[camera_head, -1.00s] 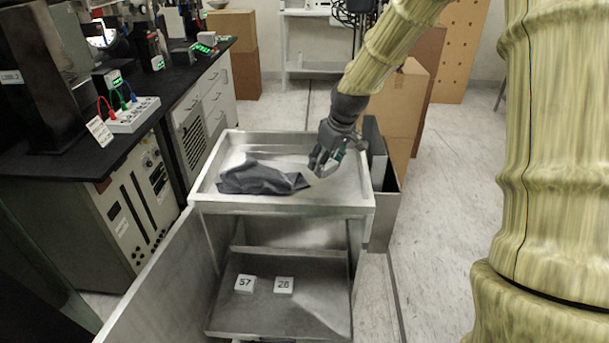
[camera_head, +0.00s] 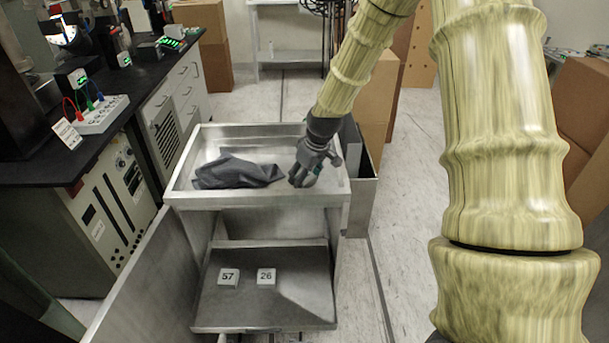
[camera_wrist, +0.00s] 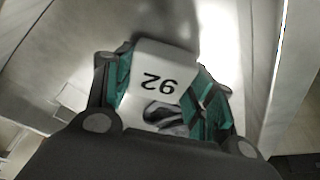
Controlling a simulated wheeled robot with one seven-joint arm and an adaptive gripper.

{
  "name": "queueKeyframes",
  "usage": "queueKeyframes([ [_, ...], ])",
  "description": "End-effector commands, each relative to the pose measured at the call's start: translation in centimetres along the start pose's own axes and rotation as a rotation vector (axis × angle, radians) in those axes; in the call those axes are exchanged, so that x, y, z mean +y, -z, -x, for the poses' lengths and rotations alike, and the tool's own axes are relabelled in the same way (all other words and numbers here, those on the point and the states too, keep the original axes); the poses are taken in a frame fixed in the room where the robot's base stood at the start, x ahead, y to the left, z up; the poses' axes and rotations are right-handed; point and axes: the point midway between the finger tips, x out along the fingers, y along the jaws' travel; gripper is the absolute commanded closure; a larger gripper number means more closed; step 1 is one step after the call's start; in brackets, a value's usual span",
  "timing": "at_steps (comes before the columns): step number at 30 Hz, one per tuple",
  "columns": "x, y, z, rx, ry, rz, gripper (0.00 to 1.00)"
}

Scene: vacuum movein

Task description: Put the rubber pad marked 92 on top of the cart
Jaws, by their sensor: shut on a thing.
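My gripper (camera_head: 303,178) is over the right part of the cart's top tray (camera_head: 255,203), low and close to its surface. In the wrist view my gripper (camera_wrist: 165,88) is shut on the white rubber pad marked 92 (camera_wrist: 178,62), between its green-lined fingers. The number appears upside down there. In the head view I cannot make out the pad, which is hidden by the gripper. I cannot tell whether the pad touches the tray.
A crumpled dark grey cloth (camera_head: 235,172) lies on the tray left of my gripper. White pads marked 57 (camera_head: 228,277) and 26 (camera_head: 266,276) lie on the lower shelf. A black bench (camera_head: 100,120) stands left; cardboard boxes (camera_head: 378,95) stand behind right.

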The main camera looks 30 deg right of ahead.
Motion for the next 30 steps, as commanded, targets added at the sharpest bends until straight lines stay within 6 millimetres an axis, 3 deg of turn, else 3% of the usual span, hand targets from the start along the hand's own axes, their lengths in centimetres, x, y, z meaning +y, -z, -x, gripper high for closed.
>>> queueKeyframes([
  [7, 0.0, -0.1, -0.3, -0.001, 0.000, 0.000, 0.70],
  [8, 0.0, -0.1, -0.2, 0.000, 0.000, 0.000, 0.42],
  [11, 0.0, -0.1, -0.2, 0.000, 0.000, 0.000, 0.24],
  [22, 0.0, 0.0, 0.0, 0.000, 0.000, 0.000, 0.24],
  [30, 0.0, 0.1, 2.1, 0.002, -0.001, 0.001, 0.24],
])
